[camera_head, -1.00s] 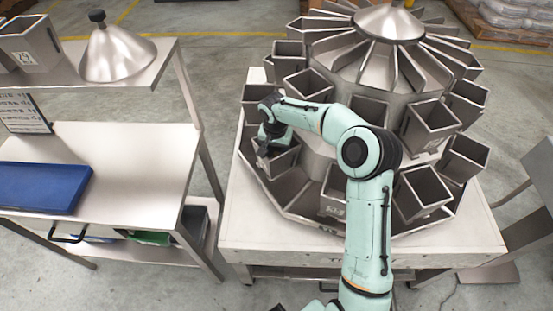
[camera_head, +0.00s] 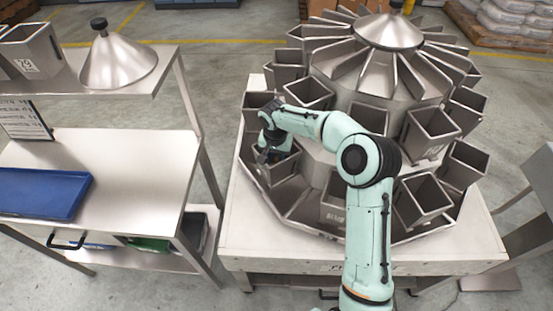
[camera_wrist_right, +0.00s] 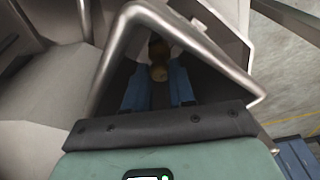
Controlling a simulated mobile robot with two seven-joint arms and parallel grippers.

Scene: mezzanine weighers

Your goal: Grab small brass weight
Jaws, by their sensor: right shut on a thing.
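My right gripper (camera_head: 270,156) reaches down into an open steel bucket (camera_head: 283,170) on the left side of the weigher. In the right wrist view, the blue fingers of this gripper (camera_wrist_right: 158,78) are inside the bucket, whose bent rim (camera_wrist_right: 112,50) frames them. The small brass weight (camera_wrist_right: 158,64) shows dark gold between the fingertips, and the gripper is shut on it. Its lower part is hidden, and in the head view the weight cannot be seen. My left gripper is out of view.
The weigher (camera_head: 388,75) has rings of steel buckets close around my arm. It stands on a pale table (camera_head: 250,235). At left a steel bench (camera_head: 140,165) bears a blue tray (camera_head: 45,193), with a steel cone (camera_head: 118,65) on the shelf above. Floor shows between bench and table.

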